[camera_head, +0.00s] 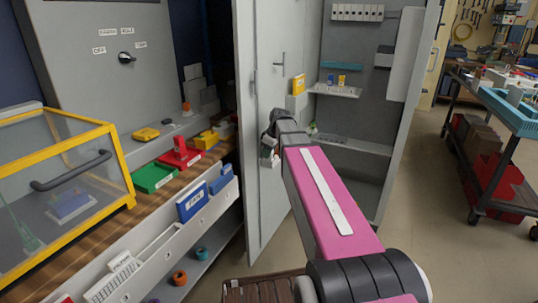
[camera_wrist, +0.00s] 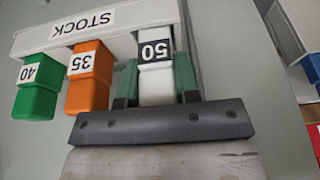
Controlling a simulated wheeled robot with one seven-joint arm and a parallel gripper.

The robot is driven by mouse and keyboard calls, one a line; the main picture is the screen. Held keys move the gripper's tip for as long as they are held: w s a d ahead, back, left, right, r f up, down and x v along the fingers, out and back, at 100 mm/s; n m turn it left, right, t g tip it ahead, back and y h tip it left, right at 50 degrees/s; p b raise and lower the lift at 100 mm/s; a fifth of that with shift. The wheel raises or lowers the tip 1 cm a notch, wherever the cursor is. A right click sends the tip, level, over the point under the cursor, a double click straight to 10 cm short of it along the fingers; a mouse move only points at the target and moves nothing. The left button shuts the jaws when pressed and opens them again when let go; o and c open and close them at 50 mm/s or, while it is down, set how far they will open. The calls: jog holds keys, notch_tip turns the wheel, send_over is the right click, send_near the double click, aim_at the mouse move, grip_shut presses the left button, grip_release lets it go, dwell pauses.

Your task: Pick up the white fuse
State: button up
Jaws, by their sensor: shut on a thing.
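The white fuse (camera_wrist: 156,85), with a black label reading 50, sits in the end place of a white rack (camera_wrist: 30,42) marked STOCK in the wrist view. My gripper (camera_wrist: 156,72) has its two green fingers on either side of this fuse and is shut on it. An orange fuse (camera_wrist: 88,92) marked 35 and a green fuse (camera_wrist: 37,98) marked 40 sit beside it in the rack. In the head view my gripper (camera_head: 268,153) is at the open cabinet door, and the fuse cannot be made out there.
The grey cabinet door (camera_head: 262,110) stands close to my arm. Inside the cabinet are a shelf (camera_head: 335,91) and small boxes. At the left are a workbench with a yellow-framed clear case (camera_head: 122,170) and coloured bins.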

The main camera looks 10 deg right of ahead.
jog(key=shift+r, duration=0.85)
notch_tip(320, 180, up, 2)
jog(key=s+d, duration=1.1)
jog(key=d, duration=0.3)
jog(key=shift+d, duration=0.1)
jog(key=shift+r, duration=0.45)
